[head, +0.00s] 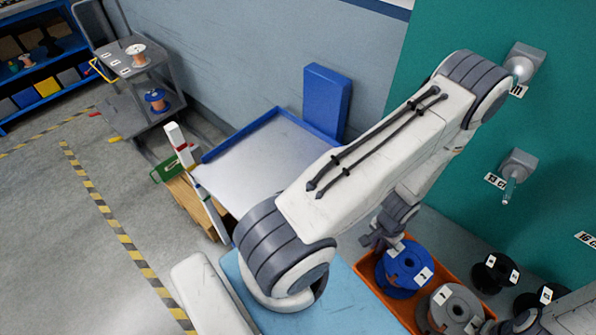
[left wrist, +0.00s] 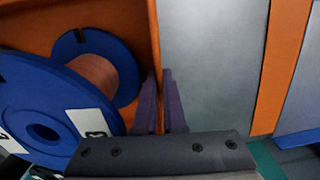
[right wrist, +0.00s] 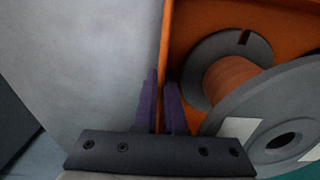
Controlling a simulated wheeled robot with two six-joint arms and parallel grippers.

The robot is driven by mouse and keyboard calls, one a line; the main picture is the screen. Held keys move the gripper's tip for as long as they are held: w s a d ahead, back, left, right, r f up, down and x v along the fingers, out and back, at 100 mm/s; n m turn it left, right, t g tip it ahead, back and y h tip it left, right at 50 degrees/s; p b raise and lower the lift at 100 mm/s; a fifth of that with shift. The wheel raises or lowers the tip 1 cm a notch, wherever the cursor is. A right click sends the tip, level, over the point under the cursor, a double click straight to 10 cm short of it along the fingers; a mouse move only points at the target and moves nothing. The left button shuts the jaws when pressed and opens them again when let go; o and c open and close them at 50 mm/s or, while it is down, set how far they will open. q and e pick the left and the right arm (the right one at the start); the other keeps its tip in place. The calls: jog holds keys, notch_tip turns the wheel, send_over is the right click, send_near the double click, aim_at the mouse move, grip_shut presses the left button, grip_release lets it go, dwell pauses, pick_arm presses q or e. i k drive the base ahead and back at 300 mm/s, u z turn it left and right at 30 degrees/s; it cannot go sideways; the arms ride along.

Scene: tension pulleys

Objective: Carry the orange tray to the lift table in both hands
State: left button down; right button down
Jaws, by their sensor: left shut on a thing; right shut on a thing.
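The orange tray (head: 456,262) is at the lower right of the head view, holding a blue spool (head: 404,270) and a grey spool (head: 452,308). My left gripper (head: 382,238) is at the tray's far end. In the left wrist view its fingers (left wrist: 165,98) are shut on the orange wall beside the blue spool. In the right wrist view my right gripper (right wrist: 160,102) is shut on the opposite orange wall, beside the grey spool. A grey-topped platform with a blue rim (head: 240,134), perhaps the lift table, stands at centre, partly hidden by my left arm.
A tall blue panel (head: 327,102) stands behind the platform. Black spools (head: 495,272) lie right of the tray. A grey cart (head: 125,62) is farther back. Open floor (head: 60,240) lies left.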

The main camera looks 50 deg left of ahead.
aim_at(260, 181)
jog(key=z, duration=2.05)
jog(key=k, duration=1.85)
jog(key=u, duration=2.2)
